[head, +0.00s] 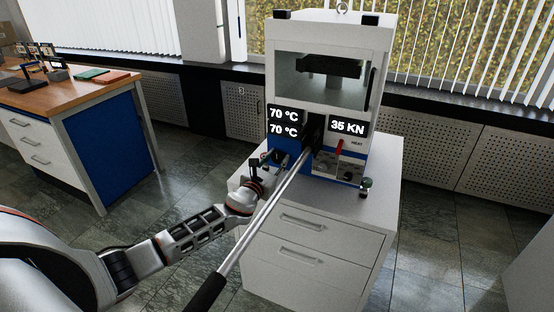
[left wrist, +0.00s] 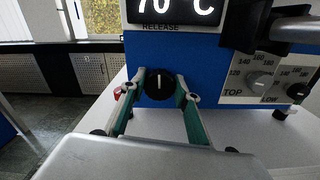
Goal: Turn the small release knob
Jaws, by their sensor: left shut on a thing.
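The small black release knob (left wrist: 158,84) sits on the press's blue front panel, under the word RELEASE in the left wrist view. Its white mark points upright. My left gripper (head: 272,158) is at the lower left of the press front in the head view and hides the knob there. In the left wrist view, its two green-sided fingers stand left and right of the knob and are shut on it. The white press (head: 286,38) shows 70 °C twice and 35 KN. My right gripper is in neither view.
A long metal lever with a black grip (head: 204,294) slopes from the press front toward me, right of my left arm. The press stands on a white drawer cabinet (head: 310,250). Temperature dials (left wrist: 259,80) sit right of the knob. A wooden-topped bench (head: 128,82) is at left.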

